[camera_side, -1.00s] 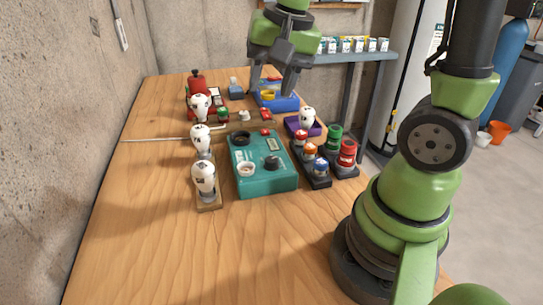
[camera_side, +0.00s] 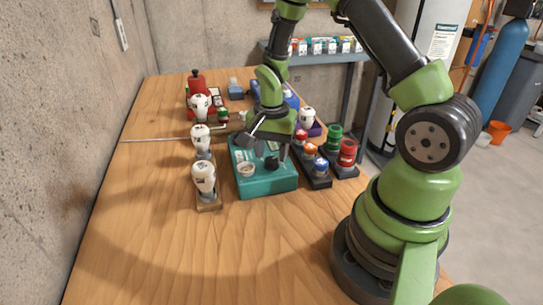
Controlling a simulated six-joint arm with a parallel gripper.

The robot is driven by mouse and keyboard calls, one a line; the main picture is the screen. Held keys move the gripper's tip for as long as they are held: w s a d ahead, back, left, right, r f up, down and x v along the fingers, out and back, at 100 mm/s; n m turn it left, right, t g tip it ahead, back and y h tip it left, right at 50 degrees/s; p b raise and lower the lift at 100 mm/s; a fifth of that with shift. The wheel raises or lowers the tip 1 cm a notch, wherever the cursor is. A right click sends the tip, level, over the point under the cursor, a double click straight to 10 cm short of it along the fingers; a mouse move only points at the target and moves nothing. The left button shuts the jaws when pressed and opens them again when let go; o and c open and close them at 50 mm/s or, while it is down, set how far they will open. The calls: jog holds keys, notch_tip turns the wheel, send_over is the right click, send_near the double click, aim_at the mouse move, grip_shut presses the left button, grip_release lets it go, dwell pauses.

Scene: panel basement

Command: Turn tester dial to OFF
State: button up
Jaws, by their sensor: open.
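The teal tester box (camera_side: 265,184) sits on the wooden table, left of the middle of the picture. Its black dial (camera_side: 272,162) is on the top face, right of a round white socket (camera_side: 246,169). My gripper (camera_side: 267,150) is over the back part of the tester, open, with its fingers pointing down close to the dial. I cannot tell whether a finger touches the dial. My gripper hides the back of the tester's top, and the dial's pointer and markings are too small to read.
White bulbs on stands (camera_side: 204,178) line the tester's left side. A dark rack with small coloured parts (camera_side: 318,170) and green and red cylinders (camera_side: 347,153) stand close on its right. A blue bin (camera_side: 291,99) is behind. The front of the table is clear.

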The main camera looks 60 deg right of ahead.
jog(key=shift+f, duration=0.95)
jog(key=shift+c, duration=0.2)
jog(key=c, duration=0.6)
